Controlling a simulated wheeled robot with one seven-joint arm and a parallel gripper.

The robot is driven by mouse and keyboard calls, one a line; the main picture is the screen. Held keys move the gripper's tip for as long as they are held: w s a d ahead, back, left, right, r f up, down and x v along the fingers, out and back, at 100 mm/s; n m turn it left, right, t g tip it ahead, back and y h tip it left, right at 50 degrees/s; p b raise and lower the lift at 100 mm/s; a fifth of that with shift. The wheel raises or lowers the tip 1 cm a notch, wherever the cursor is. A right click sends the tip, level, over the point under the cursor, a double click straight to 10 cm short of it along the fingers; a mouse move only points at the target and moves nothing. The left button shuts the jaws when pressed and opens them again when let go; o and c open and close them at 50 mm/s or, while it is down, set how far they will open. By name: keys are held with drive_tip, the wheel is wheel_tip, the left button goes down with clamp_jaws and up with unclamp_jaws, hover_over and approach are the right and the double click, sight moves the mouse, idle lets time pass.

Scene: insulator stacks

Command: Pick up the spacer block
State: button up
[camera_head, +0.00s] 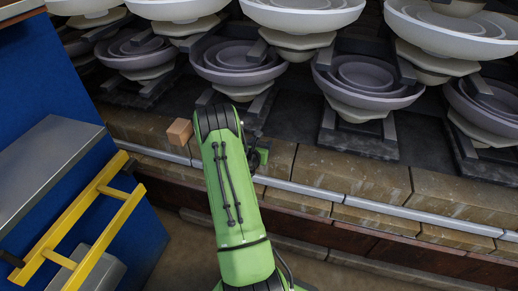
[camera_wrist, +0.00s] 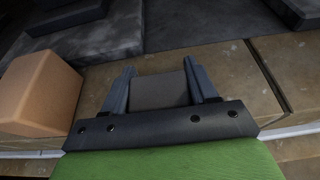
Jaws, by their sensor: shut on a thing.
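In the wrist view, my gripper (camera_wrist: 159,72) is shut on a grey block (camera_wrist: 159,91), which looks like the spacer block and sits between the two fingers. The fingers touch or nearly touch its left and right sides. The block is over or close in front of the brown ledge; I cannot tell whether it is clear of the surface.
A tan block (camera_head: 180,131) stands on the brick ledge (camera_head: 350,178), left of my gripper; it is large in the wrist view (camera_wrist: 40,92). Stacked insulators (camera_head: 367,82) on dark slabs fill the back. A blue cabinet (camera_head: 45,90) and yellow frame (camera_head: 80,222) stand left.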

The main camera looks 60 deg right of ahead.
sight(259, 142)
drive_tip(key=shift+r, duration=0.1)
drive_tip(key=r+p, duration=0.1)
drive_tip(key=r, duration=0.2)
drive_tip(key=shift+a+r+p, duration=0.25)
drive_tip(key=shift+a+p, duration=0.15)
drive_tip(key=s+a+p, duration=0.3)
drive_tip(key=a+p, duration=0.3)
drive_tip(key=a, duration=1.1)
